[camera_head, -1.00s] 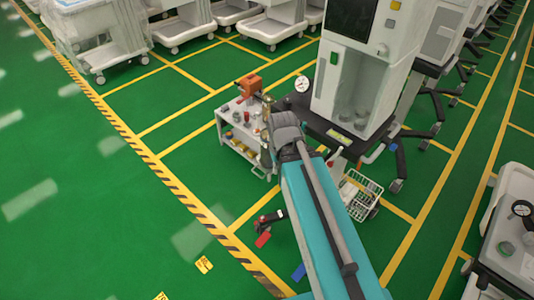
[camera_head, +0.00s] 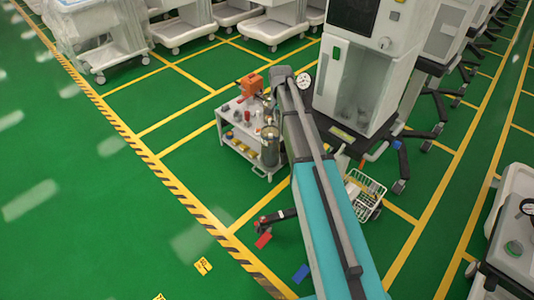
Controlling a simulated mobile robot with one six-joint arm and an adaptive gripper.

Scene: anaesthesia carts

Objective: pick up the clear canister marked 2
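My arm reaches up from the bottom right, and its far end bends down over a small white cart (camera_head: 237,143). A grey, see-through-looking cylinder (camera_head: 270,148) shows upright just left of my arm, over the cart's right end. It looks like a canister, but I cannot read any mark on it. My gripper's fingers are too small and hidden to make out, so I cannot tell whether they hold the cylinder. A clear canister (camera_head: 365,114) stands faintly in the bay of the white anaesthesia machine (camera_head: 352,85); its number is not readable.
A wire basket (camera_head: 364,194) stands right of my arm. A red piece (camera_head: 263,240) and a blue piece (camera_head: 300,274) lie near the floor. Green floor is open at left.

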